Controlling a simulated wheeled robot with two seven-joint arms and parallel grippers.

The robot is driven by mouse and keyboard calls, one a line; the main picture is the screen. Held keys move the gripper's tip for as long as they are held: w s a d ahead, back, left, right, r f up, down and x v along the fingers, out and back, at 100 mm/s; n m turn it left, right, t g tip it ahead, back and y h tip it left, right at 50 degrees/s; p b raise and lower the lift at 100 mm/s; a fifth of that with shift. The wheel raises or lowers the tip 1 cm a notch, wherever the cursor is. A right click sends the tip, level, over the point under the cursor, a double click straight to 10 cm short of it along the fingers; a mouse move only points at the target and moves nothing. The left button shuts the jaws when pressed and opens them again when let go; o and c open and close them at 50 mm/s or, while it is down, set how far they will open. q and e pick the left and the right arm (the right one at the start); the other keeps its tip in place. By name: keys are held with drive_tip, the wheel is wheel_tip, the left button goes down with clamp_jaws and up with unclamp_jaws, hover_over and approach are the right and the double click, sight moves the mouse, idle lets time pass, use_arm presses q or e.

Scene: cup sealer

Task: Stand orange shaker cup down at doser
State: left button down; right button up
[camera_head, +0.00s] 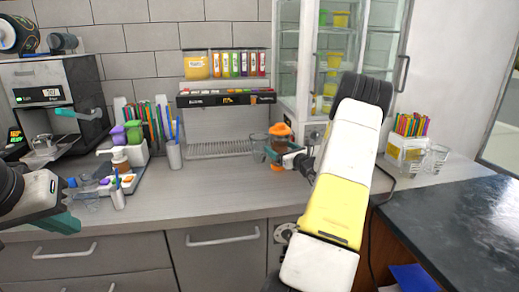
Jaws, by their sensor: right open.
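The orange shaker cup (280,130) has an orange lid and a dark see-through body. It looks upright on the counter at the right end of the doser. The doser (226,98) is a dark shelf with colored containers on top and a slatted drip tray (215,149) below. My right gripper (289,158) is open, with its teal fingers at the cup's lower body; whether they touch it I cannot tell. My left gripper (66,222) is empty over the counter's front left; its finger gap is hidden.
A clear glass (258,147) stands just left of the cup. A glass-door cabinet (335,50) rises behind it. A cup of pens (174,154) and a coffee machine (55,100) are at left. The counter front in the middle is clear.

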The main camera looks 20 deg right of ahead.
drive_tip(key=s, duration=1.1)
drive_tip(key=shift+s+d+r, duration=0.2)
drive_tip(key=shift+s+d, duration=0.15)
drive_tip(key=s+a+r+n+g+y, duration=0.1)
drive_tip(key=a+r+n+g+y, duration=0.3)
drive_tip(key=a, duration=0.5)
drive_tip(key=s+a+r+n+g+y, duration=0.1)
drive_tip(key=a+r+n+y, duration=0.1)
drive_tip(key=a+n, duration=0.45)
drive_tip(key=s+a+r+n+g+y, duration=0.2)
drive_tip(key=a+r+n+g+y, duration=0.15)
drive_tip(key=a, duration=0.75)
drive_tip(key=s+a+n+g+h, duration=0.1)
drive_tip(key=s+a+n+g, duration=0.3)
drive_tip(key=s+a+n, duration=0.45)
drive_tip(key=s+d+r+n+h, duration=0.1)
drive_tip(key=s+r+n+h, duration=0.2)
drive_tip(key=s+n+h, duration=0.5)
drive_tip(key=shift+s+d+n+t, duration=0.35)
drive_tip(key=shift+s+d+n, duration=0.05)
drive_tip(key=shift+s+n, duration=2.05)
drive_tip(key=shift+s+r, duration=0.1)
